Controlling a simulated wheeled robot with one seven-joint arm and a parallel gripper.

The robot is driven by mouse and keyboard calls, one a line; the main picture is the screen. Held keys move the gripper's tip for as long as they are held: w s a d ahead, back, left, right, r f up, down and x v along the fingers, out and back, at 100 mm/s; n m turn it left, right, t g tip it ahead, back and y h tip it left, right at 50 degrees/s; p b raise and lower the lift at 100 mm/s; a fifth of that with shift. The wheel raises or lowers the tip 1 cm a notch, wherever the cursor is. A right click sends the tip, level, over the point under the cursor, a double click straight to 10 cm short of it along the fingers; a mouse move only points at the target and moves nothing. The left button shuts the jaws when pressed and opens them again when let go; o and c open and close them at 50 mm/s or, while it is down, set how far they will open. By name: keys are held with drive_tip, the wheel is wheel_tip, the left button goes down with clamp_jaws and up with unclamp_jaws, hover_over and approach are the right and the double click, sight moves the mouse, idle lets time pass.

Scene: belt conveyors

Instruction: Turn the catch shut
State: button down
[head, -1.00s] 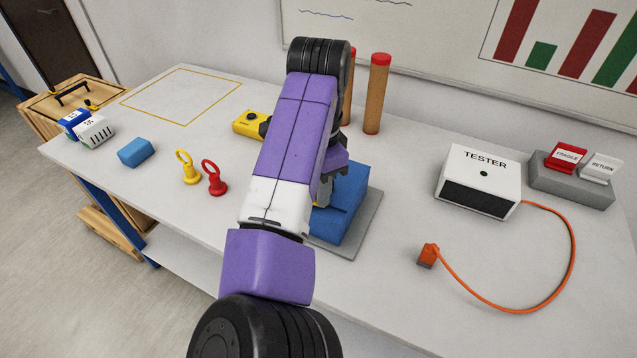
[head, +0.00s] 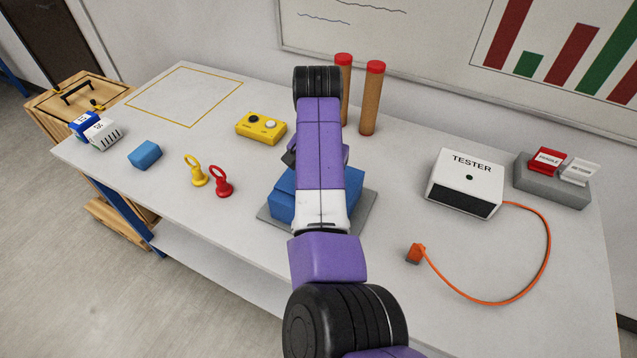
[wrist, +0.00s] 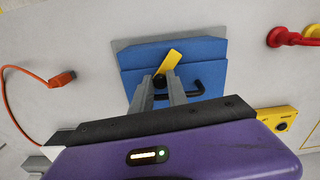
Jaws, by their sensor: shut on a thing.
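A blue case (head: 282,208) sits on a grey plate (head: 364,218), mostly behind my arm in the head view. In the wrist view the blue case (wrist: 212,55) shows a black handle and a yellow catch (wrist: 172,58). The catch is a short bar lying slanted across the case's top, near the line between its two parts. My gripper (wrist: 164,84) is shut on the near end of the catch, its two fingers close together. Its fingertips partly cover the catch's pivot end. In the head view the catch and the fingertips are hidden by my arm.
A yellow button box (head: 261,127) stands behind left, two red-capped posts (head: 371,100) behind. The table's front is clear.

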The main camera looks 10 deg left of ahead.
drive_tip(key=shift+w, duration=0.1)
idle(0.3)
drive_tip(key=shift+r, duration=0.1)
drive_tip(key=c, duration=1.3)
unclamp_jaws()
drive_tip(key=shift+r, duration=3.85)
